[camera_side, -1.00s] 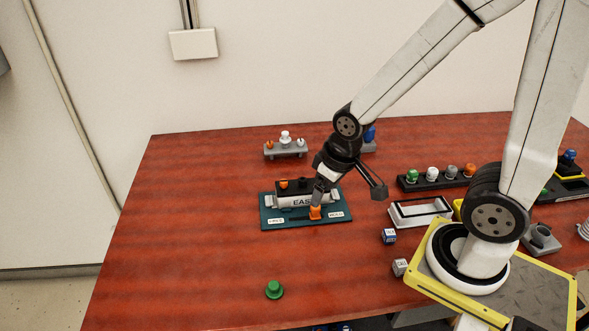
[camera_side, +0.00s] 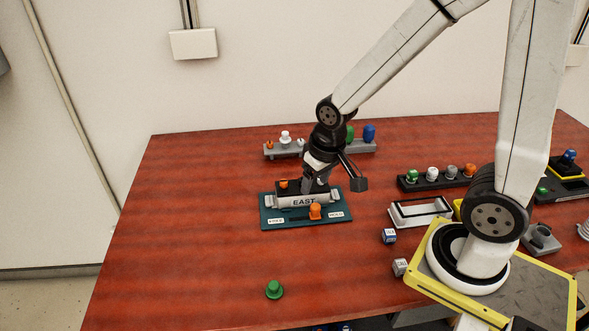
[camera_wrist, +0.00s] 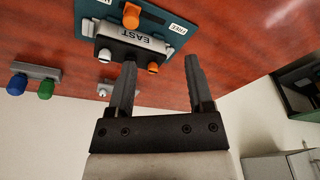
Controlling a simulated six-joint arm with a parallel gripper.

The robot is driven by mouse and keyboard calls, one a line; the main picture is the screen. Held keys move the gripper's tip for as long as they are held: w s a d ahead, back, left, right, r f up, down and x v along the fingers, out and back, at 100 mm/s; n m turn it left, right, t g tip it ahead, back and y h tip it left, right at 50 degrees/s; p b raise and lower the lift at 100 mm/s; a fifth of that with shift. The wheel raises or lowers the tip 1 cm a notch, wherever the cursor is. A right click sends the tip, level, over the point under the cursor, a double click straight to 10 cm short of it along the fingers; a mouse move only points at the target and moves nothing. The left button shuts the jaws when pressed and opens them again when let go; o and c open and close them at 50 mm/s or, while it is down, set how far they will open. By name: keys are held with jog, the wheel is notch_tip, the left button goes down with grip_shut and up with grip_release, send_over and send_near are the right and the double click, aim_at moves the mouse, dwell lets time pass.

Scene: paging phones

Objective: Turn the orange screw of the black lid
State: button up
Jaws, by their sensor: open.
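The black lid (camera_side: 301,187) lies on top of a grey box marked EAST, which stands on a teal base plate (camera_side: 335,221). The orange screw (camera_side: 284,184) stands up at the lid's left end in the side view. My gripper (camera_side: 314,186) points down just right of this screw, over the lid's right part, and hides some of it. In the wrist view the orange screw (camera_wrist: 152,69) shows between my open fingers, with nothing held. A white screw (camera_wrist: 104,55) shows outside them, at the lid's other end.
An orange knob (camera_side: 315,211) stands on the plate in front of the box. Behind are grey racks with a white knob (camera_side: 285,138) and a blue knob (camera_side: 369,133). A green knob (camera_side: 274,290) lies in front. A white tray (camera_side: 420,211) is at right. The table's left is clear.

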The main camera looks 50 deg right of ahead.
aim_at(284, 181)
jog(key=shift+w+d+f+m+g, duration=0.35)
jog(key=shift+w+d+m, duration=0.45)
jog(key=shift+w+m, duration=1.1)
jog(key=shift+w+d+f+m+g, duration=0.3)
jog(key=shift+w+d+m, duration=0.55)
jog(key=shift+w+m, duration=1.05)
jog(key=shift+w+d+f+m+g, duration=0.2)
jog(key=shift+w+d+m+g, duration=0.55)
jog(key=shift+w, duration=1.85)
jog(key=shift+m+t, duration=0.3)
jog(key=shift+m, duration=0.15)
jog(key=shift+f, duration=3.9)
grip_shut()
